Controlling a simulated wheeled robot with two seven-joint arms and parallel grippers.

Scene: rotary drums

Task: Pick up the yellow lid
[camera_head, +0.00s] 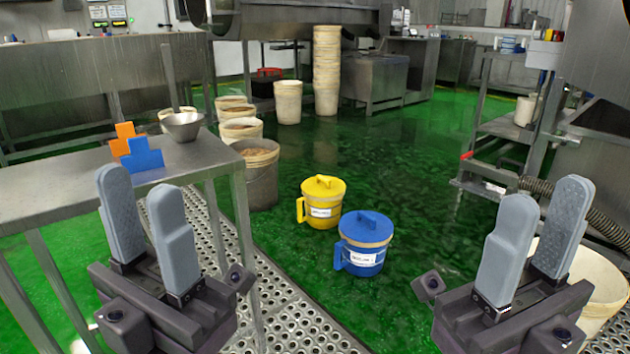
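The yellow lid (324,186) sits on top of a yellow bucket (322,213) with a handle on its left side and a white label. The bucket stands upright on the wet green floor, beyond both grippers. A blue bucket (362,256) with a blue lid (367,226) stands just in front and to the right of it. My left gripper (143,215) is open and empty, in front of the metal table. My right gripper (535,230) is open and empty at the right. Both grippers are apart from the lid.
A metal table (60,196) at the left holds orange (124,138) and blue (143,155) pieces and a metal bowl (182,126). Several white buckets stand behind, some stacked (326,70). A perforated metal grate (290,310) lies in front. Open green floor surrounds the two coloured buckets.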

